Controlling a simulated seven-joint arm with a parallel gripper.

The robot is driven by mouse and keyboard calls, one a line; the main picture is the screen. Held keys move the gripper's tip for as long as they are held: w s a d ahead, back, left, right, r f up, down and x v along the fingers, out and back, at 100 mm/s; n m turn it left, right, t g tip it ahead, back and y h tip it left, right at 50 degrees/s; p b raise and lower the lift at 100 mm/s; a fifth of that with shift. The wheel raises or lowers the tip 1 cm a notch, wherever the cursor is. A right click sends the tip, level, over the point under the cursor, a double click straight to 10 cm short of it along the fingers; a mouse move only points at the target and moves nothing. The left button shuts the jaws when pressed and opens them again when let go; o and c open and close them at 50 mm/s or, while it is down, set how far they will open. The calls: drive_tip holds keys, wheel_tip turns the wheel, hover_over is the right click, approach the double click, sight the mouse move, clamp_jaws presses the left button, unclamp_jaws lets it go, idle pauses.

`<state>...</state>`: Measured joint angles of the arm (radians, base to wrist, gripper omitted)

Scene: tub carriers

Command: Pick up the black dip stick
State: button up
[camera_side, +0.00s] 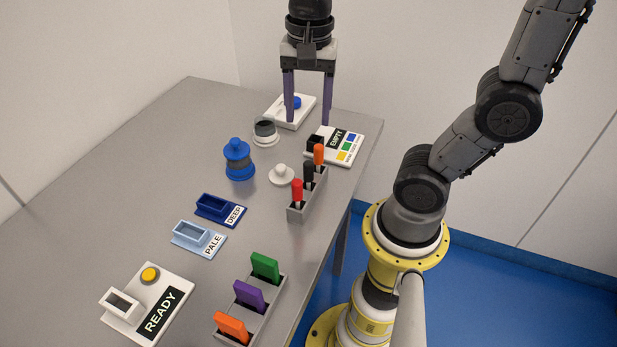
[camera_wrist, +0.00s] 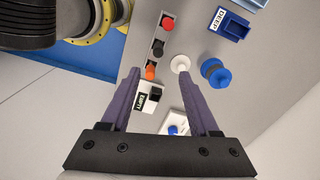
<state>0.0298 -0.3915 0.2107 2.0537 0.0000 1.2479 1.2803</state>
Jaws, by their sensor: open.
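The black dip stick (camera_side: 308,172) stands upright in the middle of a narrow grey rack (camera_side: 296,214), between a red stick (camera_side: 297,189) and an orange stick (camera_side: 319,154). In the wrist view the black stick (camera_wrist: 159,48) shows from above, between the red one (camera_wrist: 168,24) and the orange one (camera_wrist: 150,72). My gripper (camera_side: 308,121) points down with its purple fingers wide apart and nothing between them. It is above the far end of the table, beyond the rack and apart from the sticks. In the wrist view its fingertips (camera_wrist: 160,72) frame the area beside the orange stick.
A board marked EMPTY (camera_side: 350,146) lies behind the rack. A white knob (camera_side: 281,175), a blue jar (camera_side: 239,160) and a dark-topped jar (camera_side: 265,131) stand left of it. Nearer are DEEP and PALE trays, a READY panel (camera_side: 150,305) and a rack of coloured tabs (camera_side: 262,315).

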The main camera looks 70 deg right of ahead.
sight(309, 163)
drive_tip(key=f, duration=1.4)
drive_tip(key=shift+d+f, duration=0.2)
clamp_jaws()
